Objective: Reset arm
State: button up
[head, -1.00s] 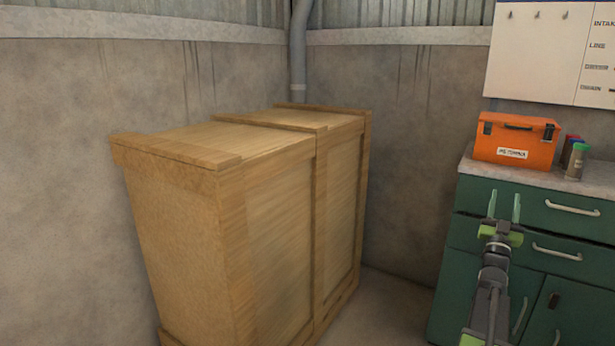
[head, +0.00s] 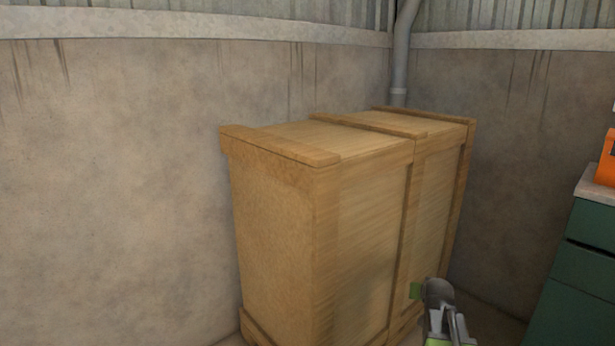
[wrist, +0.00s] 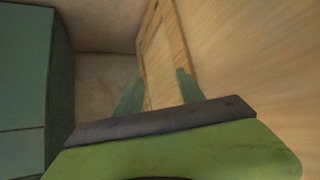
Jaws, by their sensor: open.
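My gripper shows in the wrist view (wrist: 160,92), with two green fingers spread apart and nothing between them. In the head view part of my arm shows at the lower right, in front of the large wooden crate (head: 365,230); the fingertips are hard to make out there. In the wrist view the crate's wooden side (wrist: 235,55) fills the right, close beside the fingers. I cannot tell whether they touch it.
A green cabinet (head: 575,290) stands at the right edge, with part of an orange box (head: 607,160) on its top. The cabinet (wrist: 25,85) fills the left of the wrist view. A narrow strip of floor lies between crate and cabinet. Concrete walls and a grey pipe (head: 400,60) are behind.

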jog(key=s+a+f+n+g+y, duration=0.1)
jog(key=s+a+f+g, duration=0.2)
jog(key=s+a, duration=0.45)
jog(key=s+a+f+n+g+y, duration=0.1)
jog(key=s+a+f+n+g, duration=0.2)
jog(key=a, duration=0.7)
jog(key=s+a+f+g+y, duration=0.25)
jog(key=s+a, duration=0.35)
jog(key=a, duration=0.3)
notch_tip(320, 180, up, 37)
jog(key=s+p, duration=0.1)
jog(key=p, duration=3.5)
jog(key=shift+a+h+p, duration=0.25)
jog(key=shift+h+p, duration=0.05)
jog(key=shift+h, duration=0.15)
jog(key=shift+s+f+g, duration=0.1)
jog(key=shift+f+g, duration=0.05)
jog(key=shift+g, duration=0.1)
jog(key=shift+c, duration=0.4)
